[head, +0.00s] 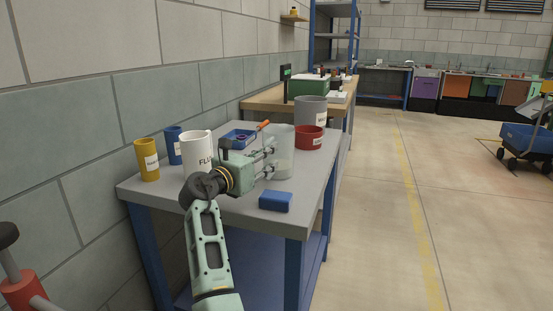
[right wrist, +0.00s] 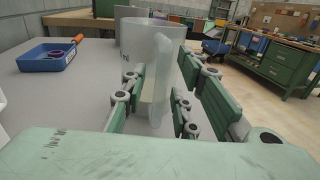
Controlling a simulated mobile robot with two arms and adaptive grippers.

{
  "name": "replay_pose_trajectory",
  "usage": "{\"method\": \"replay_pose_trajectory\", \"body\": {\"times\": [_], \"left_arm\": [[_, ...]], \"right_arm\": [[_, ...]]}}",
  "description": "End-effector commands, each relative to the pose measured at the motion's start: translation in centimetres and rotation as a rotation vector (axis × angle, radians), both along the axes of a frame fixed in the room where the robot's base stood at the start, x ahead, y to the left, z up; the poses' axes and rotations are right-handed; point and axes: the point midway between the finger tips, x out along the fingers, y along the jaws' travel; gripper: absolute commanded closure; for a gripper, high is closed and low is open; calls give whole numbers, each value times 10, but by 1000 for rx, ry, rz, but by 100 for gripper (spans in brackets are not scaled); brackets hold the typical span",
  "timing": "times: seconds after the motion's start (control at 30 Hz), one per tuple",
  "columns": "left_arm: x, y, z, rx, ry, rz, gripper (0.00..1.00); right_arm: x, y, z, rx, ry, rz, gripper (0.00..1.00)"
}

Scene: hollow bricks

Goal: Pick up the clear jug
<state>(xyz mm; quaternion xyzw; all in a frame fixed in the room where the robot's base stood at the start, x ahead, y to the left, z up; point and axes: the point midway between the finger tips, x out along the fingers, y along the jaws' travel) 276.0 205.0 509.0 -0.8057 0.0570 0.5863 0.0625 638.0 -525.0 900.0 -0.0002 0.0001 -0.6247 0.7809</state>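The clear jug (head: 281,152) stands upright on the grey workbench (head: 230,206), near its right side. In the right wrist view the jug (right wrist: 148,50) is large and see-through, with its handle (right wrist: 160,92) toward me. My right gripper (head: 271,161) is beside the jug at bench level. In the right wrist view its green finger pads (right wrist: 161,85) stand apart on either side of the handle, with a visible gap on the right. I see no firm grip on the handle. My left gripper is not in view.
Around the jug stand a white container (head: 196,150), a red pot (head: 310,137), a grey bucket (head: 311,109) and a blue tray (head: 234,140). A blue block (head: 276,201) lies at the front. Yellow (head: 147,160) and blue (head: 172,146) cups stand left.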

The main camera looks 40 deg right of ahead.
Motion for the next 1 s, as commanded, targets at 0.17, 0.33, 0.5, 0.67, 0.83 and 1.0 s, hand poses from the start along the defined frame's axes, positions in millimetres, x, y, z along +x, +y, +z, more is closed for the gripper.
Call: {"method": "replay_pose_trajectory", "body": {"times": [0.17,0.33,0.5,0.67,0.83,1.0], "left_arm": [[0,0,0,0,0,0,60],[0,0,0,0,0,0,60],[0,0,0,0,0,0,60],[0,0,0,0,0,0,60],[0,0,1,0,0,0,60],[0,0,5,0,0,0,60]], "right_arm": [[0,0,0,0,0,0,92],[0,0,0,0,0,0,100],[0,0,0,0,0,0,100],[0,0,1,-2,0,0,100],[0,0,2,-1,0,0,100],[0,0,13,-2,-3,0,100]]}}
